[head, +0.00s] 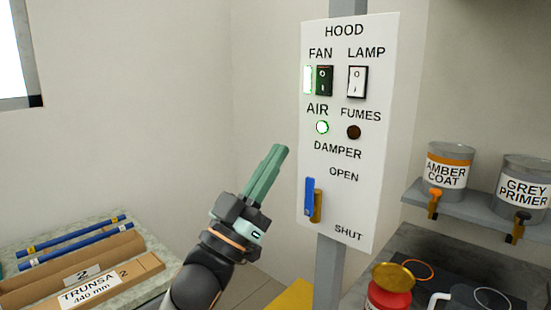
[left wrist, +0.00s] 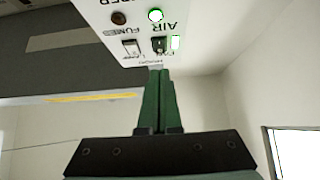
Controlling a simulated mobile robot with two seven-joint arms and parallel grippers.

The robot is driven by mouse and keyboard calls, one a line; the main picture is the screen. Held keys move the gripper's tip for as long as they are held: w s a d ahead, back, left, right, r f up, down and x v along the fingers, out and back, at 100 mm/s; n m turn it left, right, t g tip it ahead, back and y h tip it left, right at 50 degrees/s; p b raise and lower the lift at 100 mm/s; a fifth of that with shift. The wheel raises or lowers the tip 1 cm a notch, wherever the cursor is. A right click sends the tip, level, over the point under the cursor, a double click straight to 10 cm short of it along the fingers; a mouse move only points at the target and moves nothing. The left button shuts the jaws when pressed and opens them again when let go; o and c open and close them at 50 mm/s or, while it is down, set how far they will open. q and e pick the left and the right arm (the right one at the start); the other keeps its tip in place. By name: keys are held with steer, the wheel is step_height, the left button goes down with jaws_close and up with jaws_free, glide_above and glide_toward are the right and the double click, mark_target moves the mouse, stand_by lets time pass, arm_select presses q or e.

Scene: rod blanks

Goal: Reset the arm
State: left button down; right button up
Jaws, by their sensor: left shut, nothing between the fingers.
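My left gripper (head: 276,150) is shut and empty, with its green fingers together and pointing up. It is in free air to the left of the white hood panel (head: 378,130), apart from it in the head view. In the left wrist view the closed fingers (left wrist: 160,75) show in the middle, with the panel (left wrist: 100,15) upside down beyond their tips. The panel has a fan switch (head: 324,81), a lamp switch (head: 357,82), a lit green air light (head: 322,127), a dark fumes light (head: 354,132) and a blue damper handle (head: 309,197). My right gripper is not in view.
Tins of amber coat (head: 447,165) and grey primer (head: 524,183) stand on a shelf (head: 475,209) at right. A red can (head: 388,290) stands at the lower right. Blue rods (head: 75,242) and a cardboard box (head: 70,275) lie on the left bench.

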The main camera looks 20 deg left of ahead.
arm_select(q)
step_height(320, 180, down, 32)
steer(key=n+g+y+p, duration=0.2)
steer(key=n+g+y, duration=0.1)
steer(key=g+y, duration=0.4)
steer(key=s+d+f+m+g+p, duration=0.1)
steer(key=s+f+g, duration=0.7)
steer(key=s+f, duration=1.3)
step_height(320, 180, down, 2)
steer(key=shift+d+f+g+p, duration=0.25)
steer(key=shift+g+p, duration=0.15)
steer(key=shift+p, duration=0.1)
